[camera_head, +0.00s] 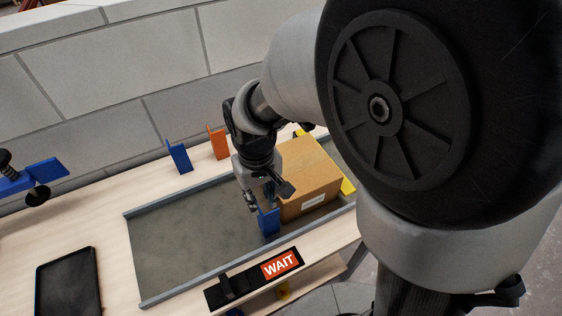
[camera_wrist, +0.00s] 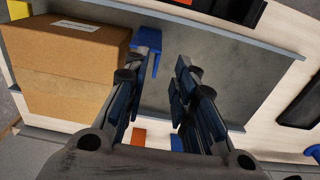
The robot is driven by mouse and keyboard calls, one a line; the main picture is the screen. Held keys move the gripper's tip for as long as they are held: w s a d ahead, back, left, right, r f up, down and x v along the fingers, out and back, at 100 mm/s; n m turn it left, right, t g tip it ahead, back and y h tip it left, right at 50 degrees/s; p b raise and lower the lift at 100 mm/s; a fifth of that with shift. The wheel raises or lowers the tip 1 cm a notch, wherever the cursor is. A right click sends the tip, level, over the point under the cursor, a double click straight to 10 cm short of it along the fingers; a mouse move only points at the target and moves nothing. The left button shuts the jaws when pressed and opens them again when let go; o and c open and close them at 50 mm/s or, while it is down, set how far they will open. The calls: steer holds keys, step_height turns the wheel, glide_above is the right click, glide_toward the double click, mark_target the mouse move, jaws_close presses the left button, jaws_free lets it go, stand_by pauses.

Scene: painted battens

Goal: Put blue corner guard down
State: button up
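A blue corner guard (camera_head: 269,221) stands upright at the near left corner of a cardboard box (camera_head: 308,177), on a grey recessed bed. My gripper (camera_head: 268,195) is just above it, pointing down. In the wrist view the fingers of my gripper (camera_wrist: 163,62) are spread with a clear gap. The blue guard (camera_wrist: 148,38) is at the left fingertip, beside the box (camera_wrist: 70,62), and the right finger is apart from it. Whether the guard touches the box or the left finger is unclear.
Another blue guard (camera_head: 179,157) and an orange guard (camera_head: 218,143) stand on the bench behind. Yellow pieces (camera_head: 347,186) show by the box. A WAIT sign (camera_head: 281,264), black tray (camera_head: 68,284) and blue clamp (camera_head: 30,177) are nearby. The grey bed (camera_head: 185,240) is clear left of the box.

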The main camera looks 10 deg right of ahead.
steer(key=s+d+r+m+t, duration=0.3)
steer(key=s+d+r+t, duration=0.1)
steer(key=s+d+r, duration=0.7)
steer(key=s+v, duration=0.1)
steer(key=v, duration=0.3)
steer(key=shift+f, duration=0.2)
steer(key=shift+w+f, duration=0.1)
steer(key=shift+f+b, duration=0.75)
steer(key=shift+b, duration=0.1)
